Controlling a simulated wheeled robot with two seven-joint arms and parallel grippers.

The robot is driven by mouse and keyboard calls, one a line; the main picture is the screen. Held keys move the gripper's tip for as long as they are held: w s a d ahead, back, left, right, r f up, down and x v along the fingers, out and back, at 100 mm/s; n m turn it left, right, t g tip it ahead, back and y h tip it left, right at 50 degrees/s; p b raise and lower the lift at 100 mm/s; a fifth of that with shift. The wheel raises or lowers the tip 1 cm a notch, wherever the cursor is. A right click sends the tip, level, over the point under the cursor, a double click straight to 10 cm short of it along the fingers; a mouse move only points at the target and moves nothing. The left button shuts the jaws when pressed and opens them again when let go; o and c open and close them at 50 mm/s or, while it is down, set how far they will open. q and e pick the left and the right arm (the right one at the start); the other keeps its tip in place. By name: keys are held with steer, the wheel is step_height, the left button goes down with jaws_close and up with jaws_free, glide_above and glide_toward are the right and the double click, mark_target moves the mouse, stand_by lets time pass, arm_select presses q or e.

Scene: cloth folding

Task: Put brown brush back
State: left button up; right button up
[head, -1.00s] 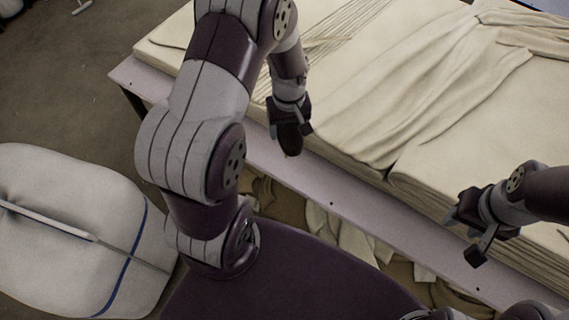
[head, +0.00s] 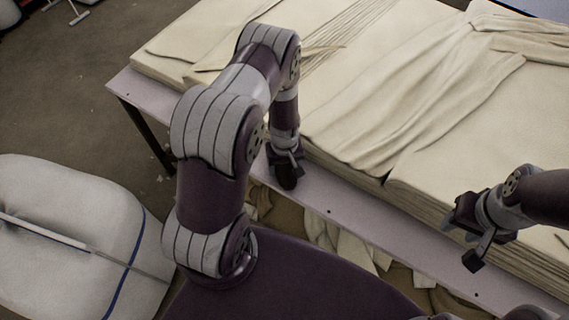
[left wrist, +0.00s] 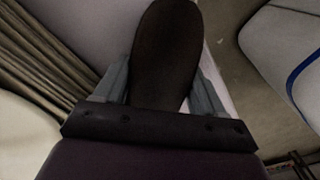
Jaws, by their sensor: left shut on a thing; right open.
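The dark brown brush (left wrist: 165,55) is between the fingers of my left gripper (left wrist: 163,88), which is shut on it. In the head view the brush (head: 287,180) hangs below my left gripper (head: 285,160), over the table's front edge strip beside the cloth stack. My right gripper (head: 466,240) is open and empty, over the front edge of the cloth stack at the right.
Stacked cream cloths (head: 440,120) cover most of the table, with folded, wrinkled pieces on top. A bare pale strip (head: 350,215) runs along the table's front. Loose cloths (head: 340,245) lie below it. A white rounded padded object (head: 70,240) stands at the left.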

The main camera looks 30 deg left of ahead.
arm_select(q)
steer(key=shift+f, duration=0.2)
steer(key=o, duration=1)
step_height(320, 180, up, 12)
step_height(320, 180, up, 5)
steer(key=m, duration=0.2)
glide_above(288, 169)
steer(key=s+d+r+m+t, duration=0.1)
steer(key=s+d+r+m, duration=0.2)
steer(key=s+r+m, duration=0.3)
step_height(288, 169, up, 3)
steer(key=shift+s+d+r, duration=0.1)
steer(key=shift+s+d, duration=0.25)
steer(key=shift+s, duration=0.65)
